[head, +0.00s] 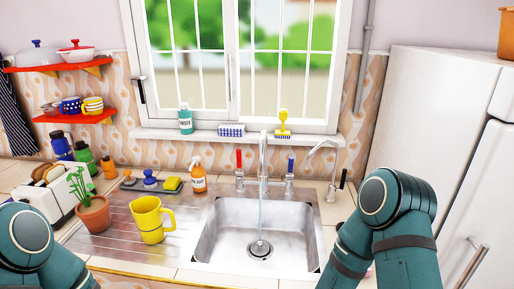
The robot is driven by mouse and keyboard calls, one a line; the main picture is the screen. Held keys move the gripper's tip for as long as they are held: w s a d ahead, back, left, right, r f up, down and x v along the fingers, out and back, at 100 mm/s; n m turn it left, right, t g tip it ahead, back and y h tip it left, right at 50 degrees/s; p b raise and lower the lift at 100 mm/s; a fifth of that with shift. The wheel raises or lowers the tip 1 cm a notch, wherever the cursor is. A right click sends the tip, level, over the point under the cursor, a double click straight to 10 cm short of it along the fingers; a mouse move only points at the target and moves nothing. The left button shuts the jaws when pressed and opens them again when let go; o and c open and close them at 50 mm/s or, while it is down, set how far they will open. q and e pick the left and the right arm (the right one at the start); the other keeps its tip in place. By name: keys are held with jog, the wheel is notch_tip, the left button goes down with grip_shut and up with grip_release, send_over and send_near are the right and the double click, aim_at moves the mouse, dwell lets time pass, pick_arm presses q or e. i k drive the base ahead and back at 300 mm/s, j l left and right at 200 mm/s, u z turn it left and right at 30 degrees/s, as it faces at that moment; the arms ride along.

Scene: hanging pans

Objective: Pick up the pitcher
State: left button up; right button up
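A yellow pitcher (149,221) stands upright on the ribbed metal drainboard, left of the sink basin. Its handle points to the right. My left arm shows at the lower left corner and my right arm at the lower right, both teal. Neither gripper shows in the head view, and nothing touches the pitcher in what I see.
A potted plant (93,214) stands close to the pitcher's left, with a toaster (57,189) behind it. The sink (258,232) has water running from its faucet (264,165). An orange spray bottle (198,177) and a yellow sponge (172,183) stand behind.

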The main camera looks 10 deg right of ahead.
aim_at(156, 222)
jog(key=i+j, duration=0.1)
jog(key=j, duration=0.4)
jog(key=i+j, duration=0.1)
jog(key=j, duration=0.35)
jog(key=i+j, duration=0.15)
jog(key=j, duration=0.35)
jog(key=i+j+z, duration=0.1)
jog(key=j, duration=0.35)
